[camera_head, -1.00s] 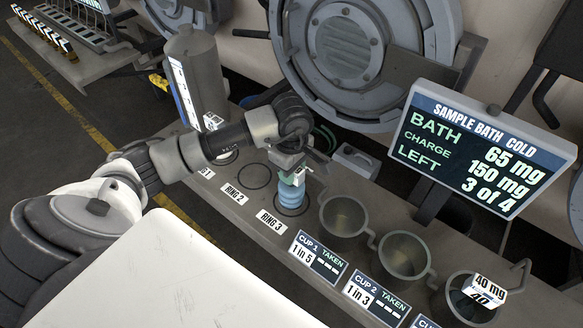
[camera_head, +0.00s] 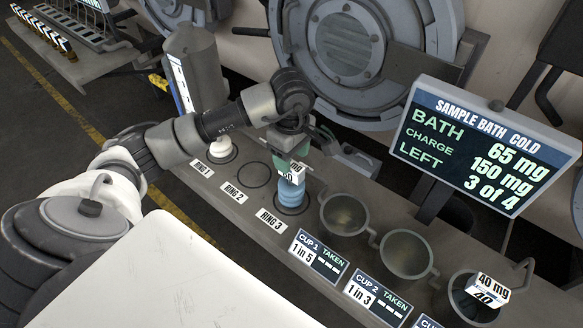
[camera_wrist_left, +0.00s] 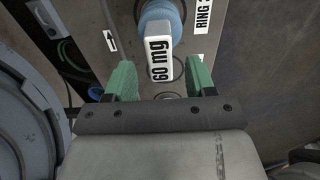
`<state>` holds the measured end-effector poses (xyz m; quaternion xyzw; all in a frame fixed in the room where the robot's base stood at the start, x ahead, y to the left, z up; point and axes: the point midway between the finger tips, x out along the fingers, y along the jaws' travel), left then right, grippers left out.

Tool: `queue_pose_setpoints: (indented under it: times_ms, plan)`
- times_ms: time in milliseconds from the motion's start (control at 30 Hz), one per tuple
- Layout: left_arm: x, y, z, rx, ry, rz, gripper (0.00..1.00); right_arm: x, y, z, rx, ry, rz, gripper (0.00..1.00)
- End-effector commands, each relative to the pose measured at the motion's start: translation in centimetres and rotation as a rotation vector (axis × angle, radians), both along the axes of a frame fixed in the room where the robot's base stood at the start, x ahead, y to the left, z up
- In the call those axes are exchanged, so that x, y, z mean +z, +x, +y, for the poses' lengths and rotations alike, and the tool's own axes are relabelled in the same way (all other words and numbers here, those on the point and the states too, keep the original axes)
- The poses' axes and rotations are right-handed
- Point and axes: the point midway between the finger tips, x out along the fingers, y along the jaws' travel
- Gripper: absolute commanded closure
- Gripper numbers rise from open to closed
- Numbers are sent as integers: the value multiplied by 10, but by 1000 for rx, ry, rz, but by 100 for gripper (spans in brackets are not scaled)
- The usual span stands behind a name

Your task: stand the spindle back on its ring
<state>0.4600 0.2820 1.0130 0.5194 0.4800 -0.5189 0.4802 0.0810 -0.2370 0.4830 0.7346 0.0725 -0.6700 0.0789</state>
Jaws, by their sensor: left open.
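The blue spindle (camera_head: 291,192) with a white 60 mg tag stands at ring 3, the ring nearest the cups, and looks upright. Ring 3 (camera_head: 304,207) shows as a dark circle around its base. My left gripper (camera_head: 291,155) is just above the spindle, open, its green fingers partly hiding the top. In the left wrist view my gripper (camera_wrist_left: 158,76) has its fingers apart, one on each side of the tag (camera_wrist_left: 159,58); the blue spindle (camera_wrist_left: 155,12) lies beyond, cut by the picture's edge. I cannot tell whether a finger touches the tag. My right gripper is not in view.
Ring 2 (camera_head: 254,174) is empty; a pale spindle base (camera_head: 222,154) sits at ring 1. Three cups stand right of ring 3, the nearest one (camera_head: 343,214) close by. A grey bottle (camera_head: 197,72) and the bath sign (camera_head: 484,145) stand behind.

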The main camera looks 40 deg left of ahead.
Motion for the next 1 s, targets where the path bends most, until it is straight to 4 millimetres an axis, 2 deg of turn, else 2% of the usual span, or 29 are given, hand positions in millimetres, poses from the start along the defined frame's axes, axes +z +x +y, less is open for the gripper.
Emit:
queue_pose_setpoints:
  times_ms: [200, 400, 567, 1000]
  plan:
    - [45, 1, 0, -1, 0, -6, 45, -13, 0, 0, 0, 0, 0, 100]
    - [71, 0, 0, -1, 1, -2, 45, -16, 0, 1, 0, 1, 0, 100]
    - [76, 0, 0, -1, 0, 0, 45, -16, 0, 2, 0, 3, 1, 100]
    - [76, 0, 0, 0, 0, 1, 45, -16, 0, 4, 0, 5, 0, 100]
